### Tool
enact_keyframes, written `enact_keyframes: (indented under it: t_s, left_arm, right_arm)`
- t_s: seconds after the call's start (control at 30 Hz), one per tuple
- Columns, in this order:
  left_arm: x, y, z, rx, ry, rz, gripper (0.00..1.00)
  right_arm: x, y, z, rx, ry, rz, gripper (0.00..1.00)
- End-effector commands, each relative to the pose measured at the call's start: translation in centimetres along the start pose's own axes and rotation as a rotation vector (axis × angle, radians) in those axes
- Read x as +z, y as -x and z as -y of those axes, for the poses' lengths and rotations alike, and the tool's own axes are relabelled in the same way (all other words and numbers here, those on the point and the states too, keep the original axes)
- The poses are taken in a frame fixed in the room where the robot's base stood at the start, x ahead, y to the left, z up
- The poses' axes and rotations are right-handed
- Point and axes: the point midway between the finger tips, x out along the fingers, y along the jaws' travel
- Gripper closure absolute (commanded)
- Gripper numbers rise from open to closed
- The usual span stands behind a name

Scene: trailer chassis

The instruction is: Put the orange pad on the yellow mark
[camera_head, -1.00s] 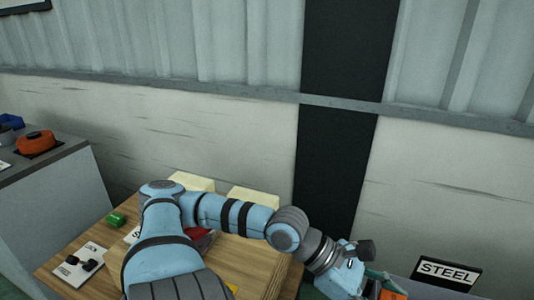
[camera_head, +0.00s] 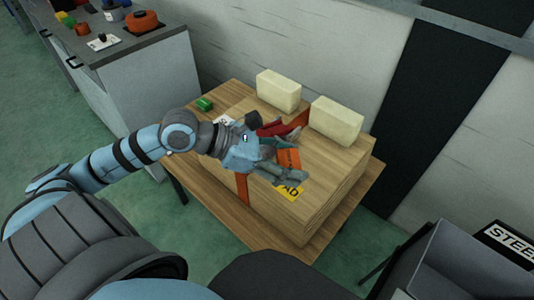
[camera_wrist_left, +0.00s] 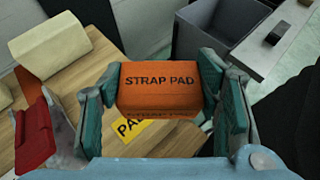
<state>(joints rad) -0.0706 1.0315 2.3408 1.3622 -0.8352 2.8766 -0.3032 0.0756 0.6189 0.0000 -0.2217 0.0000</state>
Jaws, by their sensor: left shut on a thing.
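The orange pad (camera_head: 288,160), lettered STRAP PAD, is held between the fingers of my left gripper (camera_head: 282,162). In the left wrist view the pad (camera_wrist_left: 160,88) sits level between the teal fingers of the gripper (camera_wrist_left: 158,90). The yellow mark (camera_head: 290,192) lies on top of the wooden stack near its front edge, partly hidden by the gripper. In the left wrist view the yellow mark (camera_wrist_left: 133,128) shows below and beyond the pad, which covers part of it. My right gripper is not in view.
Two cream blocks (camera_head: 278,91) (camera_head: 337,120) stand on the stack's back side. A red item (camera_head: 275,128) and an orange strap (camera_head: 242,190) are near the gripper. A green item (camera_head: 204,104) lies at left. A grey bin (camera_head: 450,262) stands at right.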

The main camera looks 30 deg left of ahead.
Motion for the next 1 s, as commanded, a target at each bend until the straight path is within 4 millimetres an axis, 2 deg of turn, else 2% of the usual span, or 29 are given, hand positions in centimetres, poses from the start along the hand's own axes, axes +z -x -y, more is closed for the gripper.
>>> enact_keyframes:
  t_s: [0.03, 0.1, 0.2, 0.3, 0.37, 0.47, 0.57, 0.7, 0.8, 1.0]
  left_arm:
    - [3.1, 1.2, -1.2, 0.036, 0.027, 0.009, 0.73]
    - [4.7, 1.6, -3.0, 0.104, 0.067, 0.007, 0.73]
    - [5.7, 1.6, -4.9, 0.197, 0.121, 0.003, 0.73]
    - [5.7, 1.1, -5.7, 0.265, 0.156, 0.001, 0.73]
    - [5.3, 0.7, -5.8, 0.289, 0.166, 0.000, 0.73]
    - [3.6, -0.3, -5.9, 0.307, 0.174, -0.001, 0.73]
    - [0.3, -2.1, -5.9, 0.309, 0.175, -0.003, 0.73]
    - [-5.0, -5.0, -5.9, 0.308, 0.175, -0.002, 0.73]
    - [-8.0, -6.7, -5.9, 0.309, 0.171, -0.001, 0.73]
    - [-10.5, -8.1, -5.9, 0.308, 0.169, 0.001, 0.73]
  right_arm:
    - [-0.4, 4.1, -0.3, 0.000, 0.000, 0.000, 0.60]
    - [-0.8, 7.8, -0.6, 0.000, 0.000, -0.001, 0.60]
    - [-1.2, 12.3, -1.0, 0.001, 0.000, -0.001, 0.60]
    - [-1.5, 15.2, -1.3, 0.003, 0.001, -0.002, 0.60]
    - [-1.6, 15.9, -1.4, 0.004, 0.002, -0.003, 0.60]
    - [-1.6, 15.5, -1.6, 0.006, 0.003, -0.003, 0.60]
    - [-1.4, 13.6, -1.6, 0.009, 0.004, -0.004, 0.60]
    - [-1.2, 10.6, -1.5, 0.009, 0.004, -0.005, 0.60]
    - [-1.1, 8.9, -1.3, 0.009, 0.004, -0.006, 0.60]
    - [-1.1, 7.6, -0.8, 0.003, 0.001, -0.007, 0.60]
